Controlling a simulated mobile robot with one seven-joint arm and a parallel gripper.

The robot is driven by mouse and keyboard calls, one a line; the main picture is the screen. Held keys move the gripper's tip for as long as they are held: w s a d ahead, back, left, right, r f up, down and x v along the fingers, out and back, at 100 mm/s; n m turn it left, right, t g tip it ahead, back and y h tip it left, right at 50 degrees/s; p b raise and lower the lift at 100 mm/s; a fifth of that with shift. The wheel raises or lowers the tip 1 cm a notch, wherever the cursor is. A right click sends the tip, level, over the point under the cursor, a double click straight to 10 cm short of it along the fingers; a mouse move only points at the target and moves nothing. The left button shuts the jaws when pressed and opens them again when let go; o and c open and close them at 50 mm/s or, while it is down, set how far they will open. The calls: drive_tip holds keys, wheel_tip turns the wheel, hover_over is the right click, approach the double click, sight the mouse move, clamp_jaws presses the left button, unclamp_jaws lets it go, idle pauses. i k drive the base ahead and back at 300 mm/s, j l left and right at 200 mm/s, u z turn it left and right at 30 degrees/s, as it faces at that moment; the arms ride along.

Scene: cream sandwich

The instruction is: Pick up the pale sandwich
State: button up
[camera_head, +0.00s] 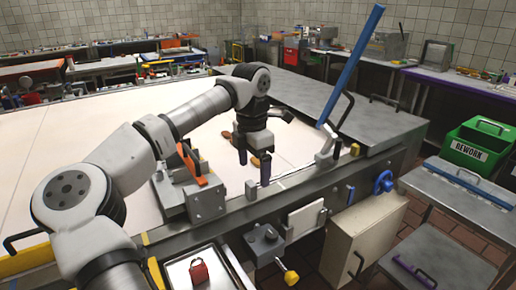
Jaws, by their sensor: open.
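My gripper (253,166) points down over the large pale work surface (70,130), near its front right edge. Its two dark fingers are apart. Small tan-brown pieces, one of them a rounded piece (227,135), lie on the surface beside and behind the fingers. Another tan piece (257,160) shows between the fingers. I cannot tell which of these, if any, is the pale sandwich, as they are small and partly covered by my gripper. I cannot see contact between the fingers and any piece.
A grey metal fixture with an orange bar (193,164) stands left of my gripper. A blue bar (350,65) rises at an angle to the right, by a flat metal cover (345,108). A green bin (478,146) stands far right. The pale surface is clear to the left.

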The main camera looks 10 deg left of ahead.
sight(256, 162)
drive_tip(key=i+j, duration=0.15)
drive_tip(key=i, duration=0.3)
drive_tip(key=i+j, duration=0.15)
drive_tip(key=i, duration=0.3)
